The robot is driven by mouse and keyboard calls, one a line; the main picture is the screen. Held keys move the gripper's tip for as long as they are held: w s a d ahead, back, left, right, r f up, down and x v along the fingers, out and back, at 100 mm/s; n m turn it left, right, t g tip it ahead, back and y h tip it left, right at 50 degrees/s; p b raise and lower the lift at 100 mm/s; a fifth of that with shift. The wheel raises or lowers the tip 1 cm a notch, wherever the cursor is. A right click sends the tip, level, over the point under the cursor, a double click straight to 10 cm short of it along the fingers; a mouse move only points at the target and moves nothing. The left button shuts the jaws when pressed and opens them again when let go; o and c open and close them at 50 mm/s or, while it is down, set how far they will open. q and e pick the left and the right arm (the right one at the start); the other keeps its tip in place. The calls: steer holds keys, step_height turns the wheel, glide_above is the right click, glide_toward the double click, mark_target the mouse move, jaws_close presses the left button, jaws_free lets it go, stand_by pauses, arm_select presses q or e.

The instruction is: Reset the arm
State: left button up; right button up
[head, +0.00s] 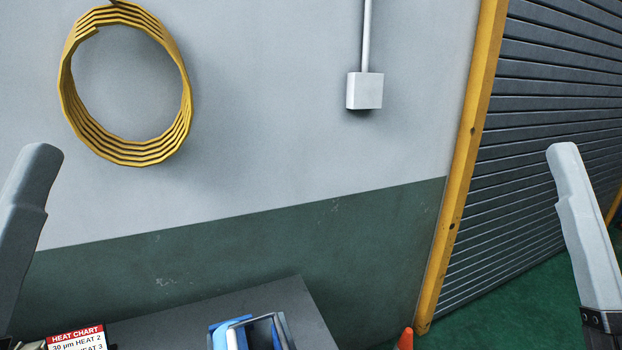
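My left arm shows as a dark grey link at the left edge. My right arm shows as a light grey link with a dark joint at its lower end, at the right edge. No fingers of either gripper can be made out in the head view, so whether they are open or shut does not show. Both visible arm parts are apart from the things around them.
A dark grey tabletop (285,300) is low in view, with a blue and grey device (234,333) cut off by the bottom edge. A heat chart sign (77,338) stands at lower left. An orange cone tip (405,339) shows right of the table. A yellow coil (75,115) and grey box (364,91) are on the wall. A shutter (545,130) is at right.

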step_height(320, 180, up, 28)
steer(key=a+m+y+p, duration=0.1)
steer(key=m+y+p, duration=0.1)
steer(key=p, duration=2.6)
steer(key=shift+s+a+m, duration=0.3)
steer(key=shift+s+m, duration=0.15)
steer(key=shift+m, duration=0.05)
steer(key=shift+r, duration=0.1)
